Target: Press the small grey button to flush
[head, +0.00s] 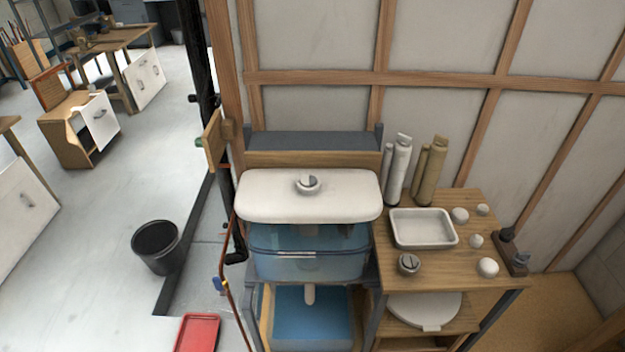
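A white cistern lid (262,196) sits on top of a clear tank (270,262) with bluish water in it. A round button (308,184) stands at the middle of the lid. It is split into two parts, a lighter silver one and a darker grey one; the parts are small in this view, and I cannot tell if either is pushed down. Nothing touches the button. Neither of my grippers shows in the head view.
A wooden side table (462,263) to the right holds a white tray (420,229), several white balls, another round metal button-like part (408,263) and upright tubes (398,168). A blue basin (310,322) is below the tank. A copper pipe (229,290) runs at left.

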